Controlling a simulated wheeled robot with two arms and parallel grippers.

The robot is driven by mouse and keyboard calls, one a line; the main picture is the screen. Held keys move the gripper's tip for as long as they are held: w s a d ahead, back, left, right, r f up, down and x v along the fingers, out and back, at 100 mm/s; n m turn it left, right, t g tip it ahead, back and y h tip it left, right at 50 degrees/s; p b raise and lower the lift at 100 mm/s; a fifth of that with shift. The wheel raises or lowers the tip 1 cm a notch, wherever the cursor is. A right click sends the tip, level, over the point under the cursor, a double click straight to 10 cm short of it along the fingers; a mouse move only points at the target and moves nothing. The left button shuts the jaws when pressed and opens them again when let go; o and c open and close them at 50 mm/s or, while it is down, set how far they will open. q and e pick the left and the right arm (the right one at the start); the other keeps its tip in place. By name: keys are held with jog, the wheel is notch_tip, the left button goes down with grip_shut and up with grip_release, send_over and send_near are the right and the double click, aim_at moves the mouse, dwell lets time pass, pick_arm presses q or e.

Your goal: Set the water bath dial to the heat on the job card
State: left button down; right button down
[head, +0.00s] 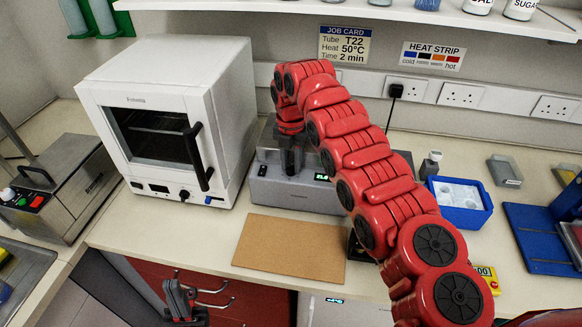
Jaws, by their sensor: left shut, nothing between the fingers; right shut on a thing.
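The job card (344,45) on the back wall reads Tube T22, Heat 50°C, Time 2 min. The water bath (297,194) is a low grey box with a small lit green display (321,177), too small to read. My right gripper (291,165) points down at the top of the bath, shut on what seems to be its dial; the fingers hide the dial and its setting. My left gripper (181,302) is low at the front, in front of the red drawers, shut and empty.
A white oven (171,120) stands left of the bath. A brown board (290,248) lies in front of it. A blue tub (460,202) and a blue rack (542,238) are at the right. My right arm crosses the middle and hides part of the bench.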

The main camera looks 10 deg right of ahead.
jog(key=m+b, duration=0.1)
jog(key=m, duration=0.1)
jog(key=shift+f+m+b, duration=0.1)
jog(key=shift+m+b, duration=0.3)
jog(key=m+b, duration=0.1)
jog(key=m, duration=0.3)
jog(key=shift+m+b, duration=0.3)
jog(key=shift+b, duration=0.1)
jog(key=m+b, duration=0.1)
jog(key=m, duration=0.3)
jog(key=m+b, duration=0.1)
jog(key=m, duration=0.4)
jog(key=shift+w, duration=0.1)
jog(key=m, duration=0.4)
jog(key=shift+r+m+b, duration=0.2)
jog(key=shift+m+b, duration=0.1)
jog(key=m, duration=0.3)
jog(key=shift+m, duration=0.3)
jog(key=m, duration=0.4)
jog(key=shift+m, duration=2.2)
